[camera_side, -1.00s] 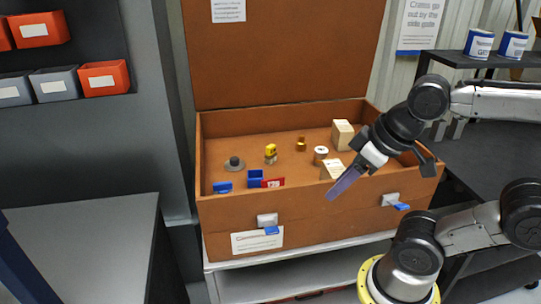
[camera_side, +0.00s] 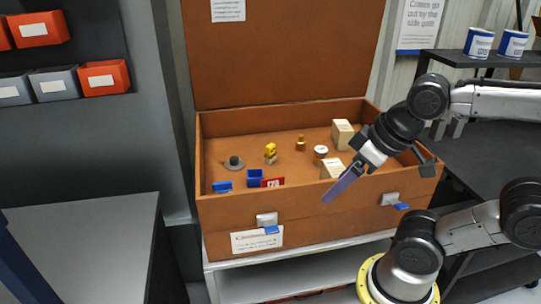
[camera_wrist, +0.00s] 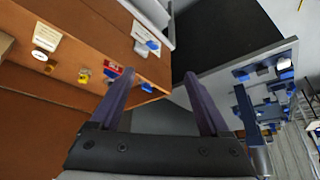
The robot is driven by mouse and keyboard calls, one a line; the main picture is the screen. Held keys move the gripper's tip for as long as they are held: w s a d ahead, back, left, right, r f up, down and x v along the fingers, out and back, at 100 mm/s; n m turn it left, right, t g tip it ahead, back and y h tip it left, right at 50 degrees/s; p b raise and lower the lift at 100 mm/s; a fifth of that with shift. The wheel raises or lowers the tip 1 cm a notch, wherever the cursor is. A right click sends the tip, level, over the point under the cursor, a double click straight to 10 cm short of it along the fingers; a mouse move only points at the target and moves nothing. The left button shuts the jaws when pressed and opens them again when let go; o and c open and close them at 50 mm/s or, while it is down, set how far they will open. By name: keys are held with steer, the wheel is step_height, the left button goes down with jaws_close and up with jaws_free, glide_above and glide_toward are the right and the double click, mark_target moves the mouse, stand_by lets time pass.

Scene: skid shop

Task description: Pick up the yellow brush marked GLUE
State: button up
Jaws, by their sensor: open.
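A small yellow object (camera_side: 270,153) stands in the open brown crate (camera_side: 225,215), left of its middle. It may be the brush, but I cannot read a GLUE mark on it. A yellow piece also shows in the wrist view (camera_wrist: 84,75), left of my fingers. My gripper (camera_side: 326,201) hangs over the crate's front edge, to the right of and nearer the camera than the yellow object. In the wrist view my gripper (camera_wrist: 159,78) has its two fingers wide apart with nothing between them.
The crate also holds a grey round piece (camera_side: 234,163), a blue box (camera_side: 255,176), a red card (camera_side: 272,183), a small brass piece (camera_side: 301,143), a white-topped cylinder (camera_side: 320,153) and a pale block (camera_side: 342,134). Its lid stands open behind. A grey table (camera_side: 85,240) is left.

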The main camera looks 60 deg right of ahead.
steer(key=w+r+m+t, duration=0.2)
steer(key=w+r+m, duration=0.85)
steer(key=m, duration=0.45)
steer(key=w+d+r+m, duration=0.1)
steer(key=w+d+m, duration=0.5)
steer(key=w+m, duration=0.4)
steer(key=m+g, duration=0.3)
steer(key=m, duration=0.9)
glide_above(271, 145)
steer(key=s, duration=0.6)
step_height(271, 145, down, 23)
steer(key=x, duration=0.7)
steer(key=shift+w+a+f, duration=0.15)
steer(key=shift+w+f, duration=0.05)
steer(key=shift+w, duration=0.2)
steer(key=shift+x, duration=2.85)
steer(key=shift+w+r, duration=0.1)
steer(key=shift+w, duration=0.05)
